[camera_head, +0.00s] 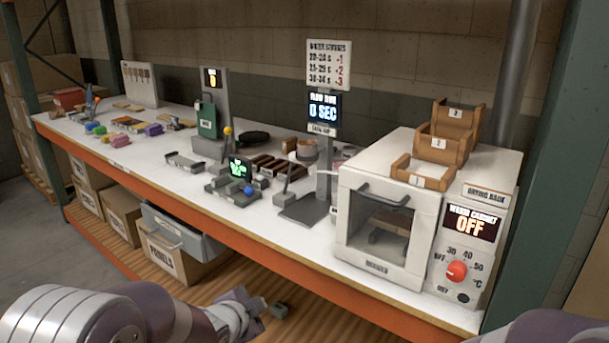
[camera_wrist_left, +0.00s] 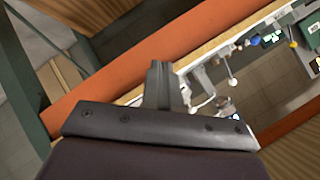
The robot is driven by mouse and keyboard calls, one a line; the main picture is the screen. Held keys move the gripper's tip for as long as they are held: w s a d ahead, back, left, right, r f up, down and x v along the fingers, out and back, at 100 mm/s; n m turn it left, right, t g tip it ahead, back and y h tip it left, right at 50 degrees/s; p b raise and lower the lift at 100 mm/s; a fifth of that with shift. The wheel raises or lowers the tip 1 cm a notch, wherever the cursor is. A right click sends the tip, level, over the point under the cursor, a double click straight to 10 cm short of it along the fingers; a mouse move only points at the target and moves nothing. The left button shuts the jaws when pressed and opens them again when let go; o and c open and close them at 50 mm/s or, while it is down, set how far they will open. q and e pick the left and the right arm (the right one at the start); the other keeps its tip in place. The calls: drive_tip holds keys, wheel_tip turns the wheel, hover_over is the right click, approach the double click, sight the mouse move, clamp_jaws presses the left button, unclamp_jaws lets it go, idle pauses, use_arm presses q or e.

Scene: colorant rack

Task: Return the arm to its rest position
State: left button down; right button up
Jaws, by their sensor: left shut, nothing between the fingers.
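My left arm comes in along the bottom of the head view. Its gripper (camera_head: 262,304) is in front of the workbench's orange front edge, apart from the bench and over the lower wooden shelf in the picture. In the left wrist view the gripper's fingers (camera_wrist_left: 162,82) are together, with nothing held between them. Part of my right arm shows at the bottom right corner of the head view; its gripper is out of view.
The white workbench top (camera_head: 150,165) carries a drying cabinet (camera_head: 388,225) reading OFF, a flow-cup stand (camera_head: 322,165), and several small tools. A green post (camera_head: 545,150) stands at right. Boxes (camera_head: 125,212) sit on the lower shelf (camera_head: 235,290).

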use_arm(q)
drive_tip(key=s+a+f+n+g+y, duration=0.1)
drive_tip(key=s+a+f+n+g, duration=0.2)
drive_tip(key=s, duration=0.4)
drive_tip(key=s+a+f+n+g+y, duration=0.1)
drive_tip(key=s+a+n+g, duration=0.15)
drive_tip(key=s+n, duration=0.45)
drive_tip(key=s+a+f+n+g+y, duration=0.1)
drive_tip(key=s+a+f+n+g, duration=0.2)
drive_tip(key=s, duration=0.5)
wheel_tip(320, 180, up, 14)
drive_tip(key=p, duration=1.2)
drive_tip(key=shift+s+d+r+g+p, duration=0.15)
drive_tip(key=shift+s+r+g+p, duration=0.1)
drive_tip(key=shift+s+g+p, duration=0.15)
